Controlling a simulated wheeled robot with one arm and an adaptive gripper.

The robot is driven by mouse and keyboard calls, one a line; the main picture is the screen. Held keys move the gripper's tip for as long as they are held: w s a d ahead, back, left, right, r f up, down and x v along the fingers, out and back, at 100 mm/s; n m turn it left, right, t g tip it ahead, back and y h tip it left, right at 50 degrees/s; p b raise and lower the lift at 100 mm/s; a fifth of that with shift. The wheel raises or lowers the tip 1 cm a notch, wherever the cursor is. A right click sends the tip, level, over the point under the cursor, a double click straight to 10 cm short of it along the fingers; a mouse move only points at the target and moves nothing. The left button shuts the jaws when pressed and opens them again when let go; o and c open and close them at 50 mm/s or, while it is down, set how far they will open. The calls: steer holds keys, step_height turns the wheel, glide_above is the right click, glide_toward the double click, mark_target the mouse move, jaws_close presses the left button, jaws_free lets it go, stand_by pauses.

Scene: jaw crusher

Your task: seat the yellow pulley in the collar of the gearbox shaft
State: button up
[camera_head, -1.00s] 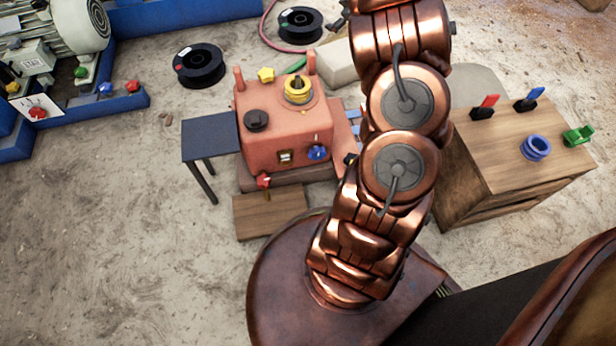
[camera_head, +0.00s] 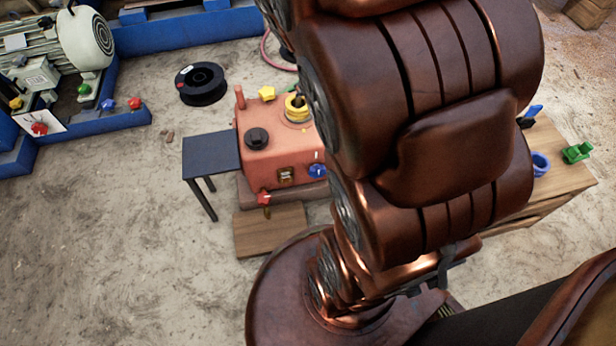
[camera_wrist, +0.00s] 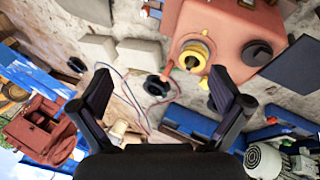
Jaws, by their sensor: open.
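The yellow pulley (camera_head: 297,108) is at the round collar on top of the orange-red gearbox (camera_head: 270,166), around the dark shaft end. I cannot tell how deep it sits. In the wrist view the pulley (camera_wrist: 192,56) shows on the gearbox (camera_wrist: 222,27), above and right of centre. My gripper (camera_wrist: 160,84) is open, with nothing between its fingers, and stands apart from the pulley. In the head view my gripper is out of sight and my arm covers the gearbox's right side.
A dark side table (camera_head: 211,156) stands left of the gearbox. A wooden cabinet (camera_head: 556,178) at right carries a blue ring (camera_head: 540,164) and a green part (camera_head: 577,152). A black spool (camera_head: 201,83) lies behind.

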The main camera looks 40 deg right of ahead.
steer(key=s+a+f+n+g+y, duration=0.1)
steer(key=s+a+g+y, duration=0.4)
steer(key=s+a, duration=1.5)
steer(key=shift+s+a+f+n, duration=0.3)
steer(key=shift+a+n, duration=0.5)
steer(key=shift+a, duration=0.2)
step_height(320, 180, up, 38)
steer(key=w+t+p, duration=0.1)
steer(key=p, duration=3.5)
steer(key=shift+w+d+r+t+p, duration=0.2)
steer(key=shift+w+t+p, duration=0.1)
steer(key=shift+t, duration=0.1)
